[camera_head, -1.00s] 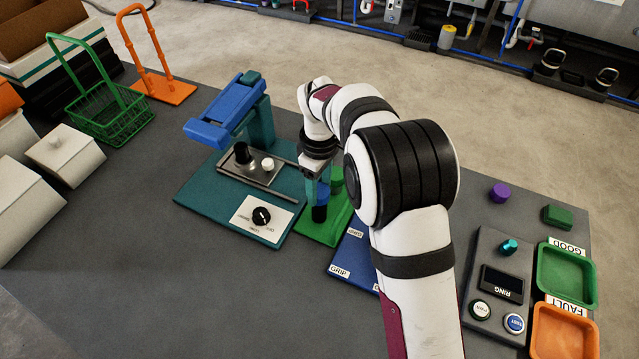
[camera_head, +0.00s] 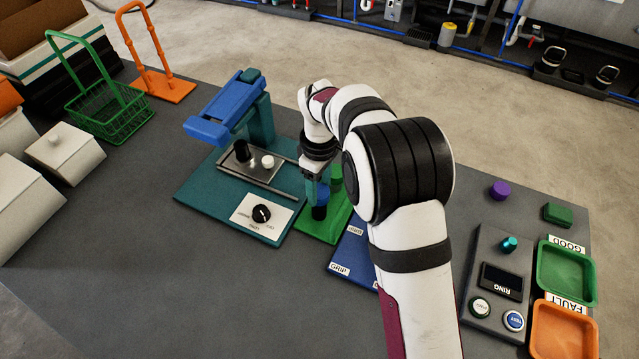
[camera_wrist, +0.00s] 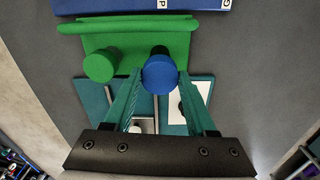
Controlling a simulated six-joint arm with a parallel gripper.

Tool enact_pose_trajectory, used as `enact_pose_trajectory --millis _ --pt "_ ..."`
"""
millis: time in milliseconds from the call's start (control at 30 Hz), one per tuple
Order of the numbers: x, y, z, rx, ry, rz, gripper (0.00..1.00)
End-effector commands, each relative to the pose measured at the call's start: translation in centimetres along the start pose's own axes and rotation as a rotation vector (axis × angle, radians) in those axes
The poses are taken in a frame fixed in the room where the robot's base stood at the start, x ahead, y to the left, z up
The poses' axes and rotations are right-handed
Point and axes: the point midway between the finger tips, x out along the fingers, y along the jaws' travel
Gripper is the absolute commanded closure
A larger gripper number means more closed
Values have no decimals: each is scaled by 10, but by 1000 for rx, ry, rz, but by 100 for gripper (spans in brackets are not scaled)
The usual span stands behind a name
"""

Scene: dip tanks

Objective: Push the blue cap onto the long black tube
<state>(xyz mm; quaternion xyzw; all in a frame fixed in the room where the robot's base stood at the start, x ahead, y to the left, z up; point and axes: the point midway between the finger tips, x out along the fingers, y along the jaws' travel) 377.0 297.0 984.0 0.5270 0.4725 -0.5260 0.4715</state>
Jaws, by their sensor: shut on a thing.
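The blue cap (camera_head: 321,194) is between the fingers of my gripper (camera_head: 317,184), which is shut on it. In the wrist view, the cap (camera_wrist: 159,75) shows as a round blue top between the teal fingertips (camera_wrist: 160,80). A black tube (camera_head: 319,212) shows directly below the cap, at the green stand. In the wrist view, only a small dark part shows behind the cap's edge. I cannot tell how far the cap sits on the tube, and my fingers hide part of both.
The green stand (camera_head: 325,230) has a round green post (camera_wrist: 100,66) beside the cap. Left of it is a teal fixture (camera_head: 195,193) with a blue press arm (camera_head: 212,130), a short black post (camera_head: 242,152) and a dial (camera_head: 261,214). A blue plate (camera_head: 350,255) lies to the right.

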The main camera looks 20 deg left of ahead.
Motion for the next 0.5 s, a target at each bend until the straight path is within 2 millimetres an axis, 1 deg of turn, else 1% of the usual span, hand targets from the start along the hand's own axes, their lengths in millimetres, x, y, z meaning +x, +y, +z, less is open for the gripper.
enact_pose_trajectory --millis 267,467,500 --pt "5 0 0 0 0 -1 96" --pt "5 0 0 0 0 0 96" --pt "5 0 0 0 0 0 36"
